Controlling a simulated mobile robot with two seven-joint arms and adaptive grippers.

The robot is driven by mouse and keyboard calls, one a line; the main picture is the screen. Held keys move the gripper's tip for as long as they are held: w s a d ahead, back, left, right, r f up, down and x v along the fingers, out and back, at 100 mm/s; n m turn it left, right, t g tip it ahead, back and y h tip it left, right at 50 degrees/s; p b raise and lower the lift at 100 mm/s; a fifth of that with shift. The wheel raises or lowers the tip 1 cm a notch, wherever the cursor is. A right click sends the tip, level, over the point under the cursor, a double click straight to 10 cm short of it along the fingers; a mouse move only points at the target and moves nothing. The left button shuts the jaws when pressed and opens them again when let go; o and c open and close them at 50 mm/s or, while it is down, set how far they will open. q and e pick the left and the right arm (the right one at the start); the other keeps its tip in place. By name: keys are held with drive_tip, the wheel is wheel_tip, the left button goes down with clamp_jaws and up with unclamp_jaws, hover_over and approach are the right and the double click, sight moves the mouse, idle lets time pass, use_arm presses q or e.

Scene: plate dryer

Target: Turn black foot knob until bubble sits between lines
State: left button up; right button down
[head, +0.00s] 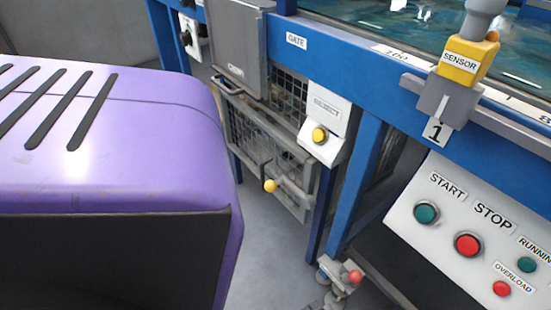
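No black foot knob can be made out in the head view, and no bubble or level lines show. A blue machine frame (350,190) with upright legs stands in the middle and right. Neither of my grippers is in view.
A large purple casing (150,120) with dark slots fills the left. A panel (450,235) with START and STOP buttons is at right, below a yellow SENSOR block (467,60). A REJECT box (322,130) hangs mid-frame. A red-knobbed fitting (340,280) sits low; grey floor (270,260) shows between.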

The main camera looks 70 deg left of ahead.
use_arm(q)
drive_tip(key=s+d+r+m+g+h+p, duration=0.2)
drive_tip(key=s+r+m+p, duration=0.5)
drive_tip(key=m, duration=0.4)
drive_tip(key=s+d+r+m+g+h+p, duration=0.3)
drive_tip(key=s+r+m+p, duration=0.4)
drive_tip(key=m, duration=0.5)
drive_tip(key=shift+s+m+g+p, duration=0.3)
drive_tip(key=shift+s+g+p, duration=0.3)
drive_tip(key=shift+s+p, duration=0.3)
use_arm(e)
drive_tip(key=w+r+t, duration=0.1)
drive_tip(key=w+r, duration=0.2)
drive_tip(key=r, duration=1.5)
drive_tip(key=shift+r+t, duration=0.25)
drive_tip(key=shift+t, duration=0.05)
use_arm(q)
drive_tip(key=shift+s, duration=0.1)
